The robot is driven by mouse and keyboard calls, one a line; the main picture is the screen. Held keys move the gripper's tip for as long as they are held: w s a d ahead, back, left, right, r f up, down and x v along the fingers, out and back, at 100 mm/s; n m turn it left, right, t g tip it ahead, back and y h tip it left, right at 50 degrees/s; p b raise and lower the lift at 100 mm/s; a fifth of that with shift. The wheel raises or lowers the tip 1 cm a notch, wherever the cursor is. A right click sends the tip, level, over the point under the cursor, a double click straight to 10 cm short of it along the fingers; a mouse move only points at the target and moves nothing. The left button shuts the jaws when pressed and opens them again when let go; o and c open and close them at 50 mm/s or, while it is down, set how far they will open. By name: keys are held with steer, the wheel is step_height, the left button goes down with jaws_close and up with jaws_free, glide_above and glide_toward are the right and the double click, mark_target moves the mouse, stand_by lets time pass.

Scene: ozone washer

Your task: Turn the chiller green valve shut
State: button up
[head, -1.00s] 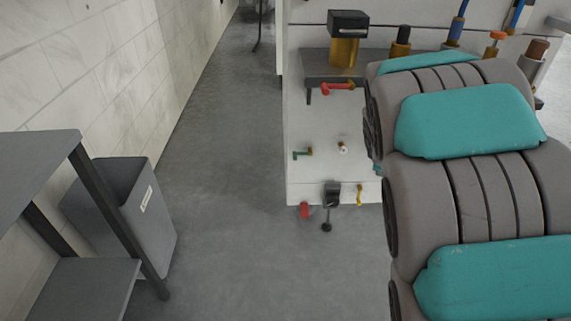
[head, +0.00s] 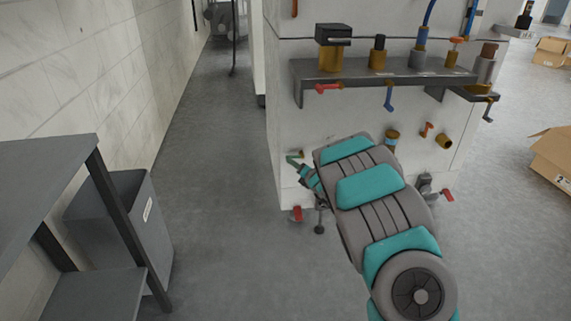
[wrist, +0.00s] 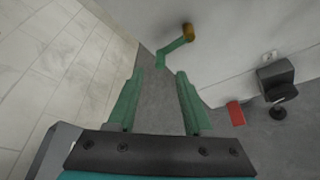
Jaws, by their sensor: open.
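The chiller green valve is a small brass body with a bent green lever on the lower white front of the machine. In the wrist view the valve's green lever (wrist: 172,53) hangs down and left from its brass body, just beyond my fingertips. My gripper (wrist: 159,76) is open there, with its two green fingers apart and nothing between them. In the head view my gripper (head: 300,167) is at the lower left of the machine front, close to the green valve (head: 294,156). My fingertips and the valve overlap there, so contact is unclear.
A red-handled valve (head: 327,88) sits above, under a grey shelf (head: 350,70). Another red handle (wrist: 236,113) and a black fitting (wrist: 276,76) are low on the right. A grey bin (head: 140,230) stands at left. The floor between is clear.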

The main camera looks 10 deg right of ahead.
steer(key=shift+p+x, duration=0.35)
steer(key=shift+x, duration=3.5)
steer(key=shift+r, duration=0.1)
jaws_close()
